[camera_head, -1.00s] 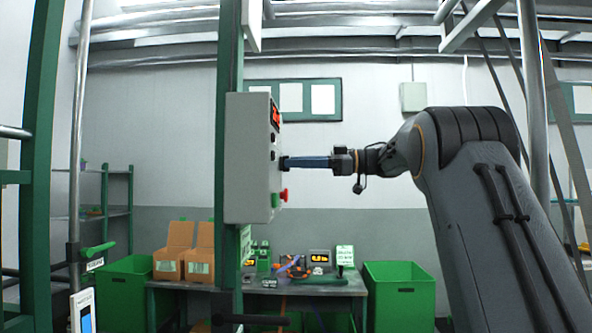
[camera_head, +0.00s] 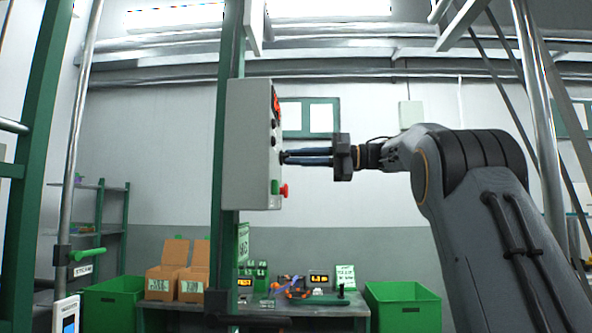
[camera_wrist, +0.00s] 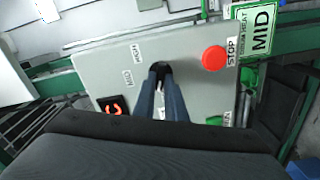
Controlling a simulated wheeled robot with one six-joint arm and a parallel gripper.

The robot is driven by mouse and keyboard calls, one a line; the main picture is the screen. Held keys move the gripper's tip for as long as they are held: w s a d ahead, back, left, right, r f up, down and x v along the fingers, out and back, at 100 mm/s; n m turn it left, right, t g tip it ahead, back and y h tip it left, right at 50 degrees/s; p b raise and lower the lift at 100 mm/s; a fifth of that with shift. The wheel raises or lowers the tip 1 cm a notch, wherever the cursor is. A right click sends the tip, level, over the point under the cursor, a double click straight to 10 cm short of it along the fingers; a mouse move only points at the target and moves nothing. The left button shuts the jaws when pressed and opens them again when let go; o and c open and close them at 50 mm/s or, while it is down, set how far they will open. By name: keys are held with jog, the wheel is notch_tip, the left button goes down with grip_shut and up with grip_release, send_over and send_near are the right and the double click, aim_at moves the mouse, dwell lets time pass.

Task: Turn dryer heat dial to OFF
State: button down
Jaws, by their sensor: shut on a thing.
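The grey control box (camera_head: 247,145) is mounted on a green post, seen nearly edge-on in the head view. My gripper (camera_head: 287,157) reaches it from the right, fingers level. In the wrist view my gripper (camera_wrist: 161,80) is shut on a black dial (camera_wrist: 160,67) on the panel face. The fingers hide much of the dial, so its pointer direction cannot be told. A label reading HIGH (camera_wrist: 136,52) and a smaller label (camera_wrist: 128,78) lie to the left of the dial. A green sign reading MID (camera_wrist: 262,28) stands beyond the panel edge.
A red STOP button (camera_wrist: 214,58) protrudes right of the dial in the wrist view, with green buttons lower right. A red display (camera_wrist: 112,106) sits at lower left. Behind are a workbench, cardboard boxes (camera_head: 166,276) and green bins (camera_head: 402,306).

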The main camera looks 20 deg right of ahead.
jog(key=shift+n+b, duration=1.6)
jog(key=shift+n, duration=0.3)
jog(key=c, duration=1.8)
grip_release()
jog(key=shift+d, duration=0.1)
jog(key=b+v, duration=0.1)
jog(key=v, duration=0.6)
jog(key=shift+d, duration=0.3)
jog(key=shift+s, duration=0.1)
